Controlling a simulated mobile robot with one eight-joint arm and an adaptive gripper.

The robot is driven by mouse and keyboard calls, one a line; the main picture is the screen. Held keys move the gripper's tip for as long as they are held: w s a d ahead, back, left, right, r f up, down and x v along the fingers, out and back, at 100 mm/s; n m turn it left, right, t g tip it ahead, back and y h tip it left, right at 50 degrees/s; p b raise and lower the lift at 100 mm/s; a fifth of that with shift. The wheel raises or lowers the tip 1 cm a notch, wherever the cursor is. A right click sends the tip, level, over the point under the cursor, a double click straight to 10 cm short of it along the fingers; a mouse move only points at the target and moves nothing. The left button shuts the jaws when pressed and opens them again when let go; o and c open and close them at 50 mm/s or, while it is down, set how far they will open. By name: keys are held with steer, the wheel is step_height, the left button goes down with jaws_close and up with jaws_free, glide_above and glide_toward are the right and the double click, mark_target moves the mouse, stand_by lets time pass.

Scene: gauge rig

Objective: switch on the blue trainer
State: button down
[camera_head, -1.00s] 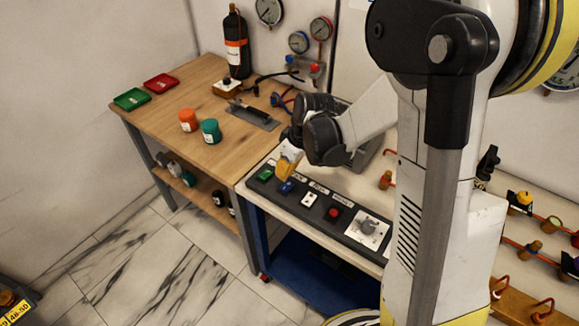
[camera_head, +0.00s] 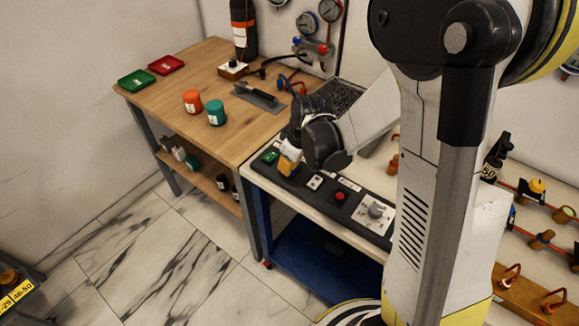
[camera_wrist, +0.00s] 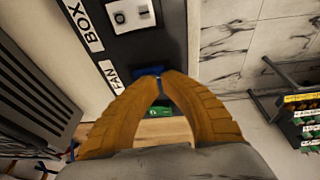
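A black control panel (camera_head: 327,187) runs along the front edge of the blue-framed bench (camera_head: 262,218). It bears a green switch (camera_head: 271,156), a white switch (camera_head: 315,182), a red button (camera_head: 340,196) and a grey knob on a white plate (camera_head: 374,213). My gripper (camera_head: 287,168) is over the panel between the green and white switches, with its orange fingertips together and nothing visible in them. In the wrist view the fingertips (camera_wrist: 160,78) are at a blue switch (camera_wrist: 148,70), partly hidden by them. I cannot tell whether they touch it. The green switch also shows between the fingers (camera_wrist: 160,111).
A ribbed dark box (camera_wrist: 38,95) stands close beside the panel.

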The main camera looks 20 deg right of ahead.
mark_target(295, 179)
steer(key=shift+w+d, duration=0.15)
steer(key=shift+d, duration=0.05)
steer(key=shift+w+d+r, duration=0.15)
steer(key=shift+w+d, duration=0.2)
steer(key=shift+d, duration=0.2)
steer(key=r+p, duration=0.2)
steer(key=r, duration=0.1)
steer(key=r+p, duration=0.1)
steer(key=r, duration=0.1)
steer(key=shift+a+p, duration=0.35)
steer(key=shift+p, duration=0.05)
steer(key=s+a+p+v, duration=0.1)
steer(key=p+v, duration=0.2)
steer(key=v, duration=0.6)
steer(key=shift+s, duration=0.15)
